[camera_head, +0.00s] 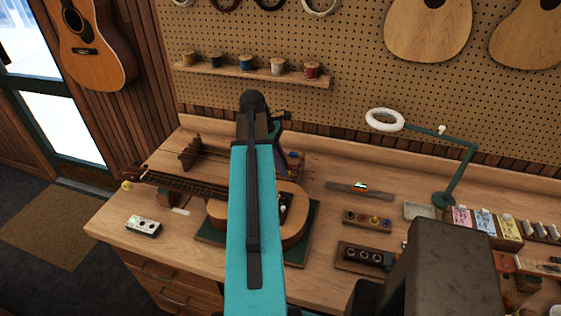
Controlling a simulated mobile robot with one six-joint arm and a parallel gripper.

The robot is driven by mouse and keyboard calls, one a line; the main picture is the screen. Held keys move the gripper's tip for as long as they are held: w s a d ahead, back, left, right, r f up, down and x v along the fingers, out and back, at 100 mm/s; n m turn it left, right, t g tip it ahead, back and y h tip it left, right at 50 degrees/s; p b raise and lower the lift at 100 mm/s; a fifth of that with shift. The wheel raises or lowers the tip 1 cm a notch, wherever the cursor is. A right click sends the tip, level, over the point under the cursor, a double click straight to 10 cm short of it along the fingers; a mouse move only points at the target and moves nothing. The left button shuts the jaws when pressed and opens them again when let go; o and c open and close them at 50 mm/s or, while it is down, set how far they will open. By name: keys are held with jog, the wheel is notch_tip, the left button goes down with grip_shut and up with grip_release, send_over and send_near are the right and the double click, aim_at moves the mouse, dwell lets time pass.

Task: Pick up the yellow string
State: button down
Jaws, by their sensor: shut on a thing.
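I cannot make out a yellow string for sure. A small round yellow thing (127,185) shows beyond the head of the ukulele (295,222), at the left of the workbench. A tan-yellow spool (188,59) stands at the left end of the wall shelf. My teal arm rises through the middle of the view and covers part of the ukulele and the bench behind it. Dark parts of my arm show just right of its upper end. My gripper's fingers are hidden, so what is between them does not show.
The ukulele lies on a dark green mat (210,232). A tray of small coloured parts (293,160) is partly hidden by my arm. Right of the mat are a small-parts holder (350,222), a dark socket block (350,256) and a lamp (444,198).

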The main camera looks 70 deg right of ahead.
jog(key=shift+s+a+r, duration=0.1)
jog(key=shift+s+a, duration=0.25)
jog(key=shift+a, duration=0.3)
jog(key=shift+s+a+r, duration=0.1)
jog(key=shift+s+a, duration=0.25)
jog(key=shift+a, duration=0.3)
jog(key=shift+r, duration=0.15)
jog(key=shift+r, duration=2.3)
jog(key=shift+s, duration=0.1)
